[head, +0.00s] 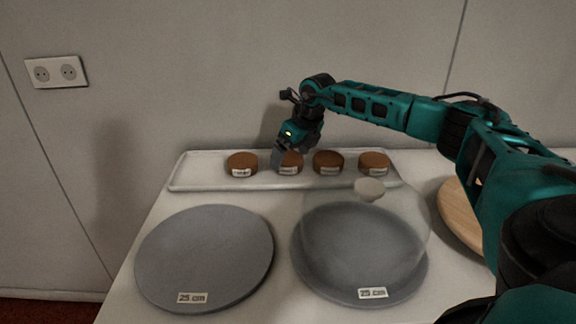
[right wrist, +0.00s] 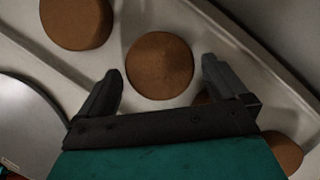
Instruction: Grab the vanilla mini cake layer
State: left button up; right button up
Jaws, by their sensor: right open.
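Several brown round mini cake layers stand in a row on a white tray (head: 212,180), each with a small white label. I cannot read the labels, so I cannot tell which is vanilla. My right gripper (head: 288,154) is open above the second cake layer from the left (head: 293,160) and partly hides it. In the right wrist view, a cake layer (right wrist: 160,65) lies between the open fingers of my right gripper (right wrist: 161,70), with a gap on both sides. My left gripper is not in view.
Neighbouring cake layers (head: 241,163) (head: 328,162) stand close on both sides, with another (head: 374,163) at the right. In front are two grey turntables marked 25 cm, a bare left one (head: 205,255) and a right one (head: 345,288) under a clear dome with a knob (head: 369,188). A wooden board (head: 458,213) lies right.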

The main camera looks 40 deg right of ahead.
jog(key=shift+w+f, duration=0.25)
jog(key=shift+f, duration=0.35)
jog(key=shift+c, duration=0.5)
jog(key=c, duration=0.8)
jog(key=shift+r, duration=0.1)
